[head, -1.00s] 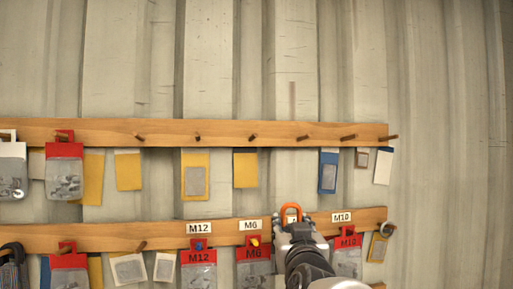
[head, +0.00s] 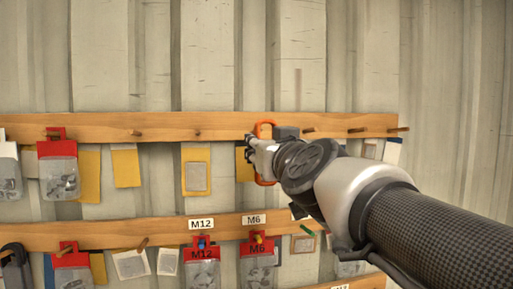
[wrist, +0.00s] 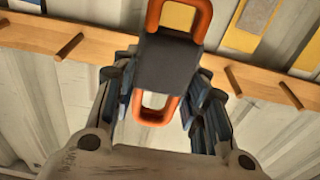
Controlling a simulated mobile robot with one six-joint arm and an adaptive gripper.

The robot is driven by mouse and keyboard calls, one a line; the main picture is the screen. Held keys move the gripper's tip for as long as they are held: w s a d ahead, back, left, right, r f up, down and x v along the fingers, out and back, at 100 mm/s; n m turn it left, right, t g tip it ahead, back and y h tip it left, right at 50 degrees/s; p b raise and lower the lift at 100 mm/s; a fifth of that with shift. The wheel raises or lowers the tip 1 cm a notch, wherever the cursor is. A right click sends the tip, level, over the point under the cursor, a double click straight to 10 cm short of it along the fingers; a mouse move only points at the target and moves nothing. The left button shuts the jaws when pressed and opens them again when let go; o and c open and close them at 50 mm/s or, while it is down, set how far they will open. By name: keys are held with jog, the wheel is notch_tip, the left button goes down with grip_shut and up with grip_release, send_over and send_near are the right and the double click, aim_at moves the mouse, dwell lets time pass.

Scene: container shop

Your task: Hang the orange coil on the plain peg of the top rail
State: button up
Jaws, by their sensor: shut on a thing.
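My gripper (head: 258,152) is shut on the orange coil (head: 264,182), in front of the top rail (head: 160,129). In the wrist view the orange coil (wrist: 153,117) is a long loop with a dark band (wrist: 168,65) around its middle, between the two fingers (wrist: 160,100). One loop end shows beyond the band and the other below it. Bare pegs of the top rail show on both sides, one peg (head: 197,133) to the left and one (head: 308,130) to the right. Any peg behind the coil is hidden, and I cannot tell whether the coil touches one.
A red-topped bag (head: 58,165) hangs at the left of the top rail. Yellow cards (head: 125,168) are on the wall below it. The lower rail (head: 100,232) holds red-topped bags (head: 201,265) and a bare green peg (head: 306,231). The wall above is clear.

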jog(key=f+b+x, duration=0.1)
jog(key=x, duration=0.7)
jog(key=shift+w+f, duration=0.2)
jog(key=shift+w, duration=0.15)
dwell(0.5)
dwell(0.5)
jog(key=o, duration=1.2)
